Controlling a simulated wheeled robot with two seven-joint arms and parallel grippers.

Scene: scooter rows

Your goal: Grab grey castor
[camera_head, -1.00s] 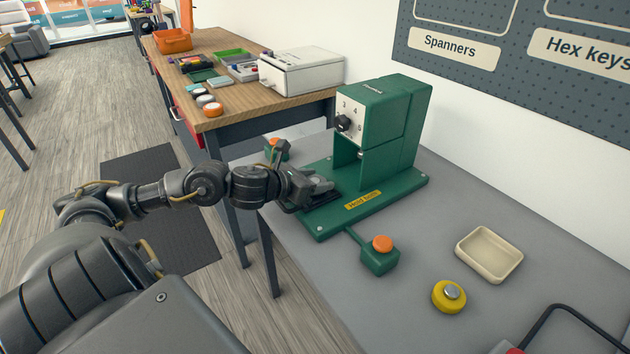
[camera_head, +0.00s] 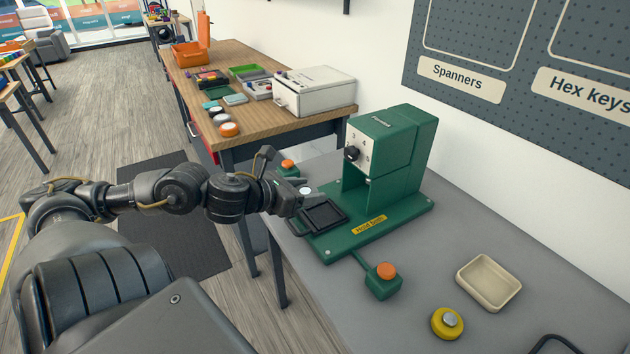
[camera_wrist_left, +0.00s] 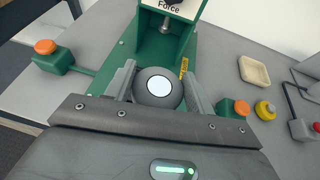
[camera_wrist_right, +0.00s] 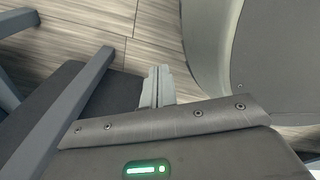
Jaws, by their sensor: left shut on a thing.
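The grey castor (camera_wrist_left: 158,88) is a round dark grey piece with a white disc on its face. It sits between the two fingers of my left gripper (camera_wrist_left: 158,92), which is shut on it. In the head view my left gripper (camera_head: 300,199) is at the left end of the green press (camera_head: 392,150), beside the black square tray (camera_head: 323,216) on its base. The castor's white disc (camera_head: 305,190) shows there; the rest is mostly hidden by the fingers. My right gripper (camera_wrist_right: 157,86) is empty, with its fingers together, above the floor.
Green boxes with orange buttons stand before (camera_head: 384,281) and behind (camera_head: 287,168) the press. A cream dish (camera_head: 489,282) and a yellow round piece (camera_head: 447,323) lie at the right. A wooden bench (camera_head: 262,118) holds several items. Grey tabletop between is clear.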

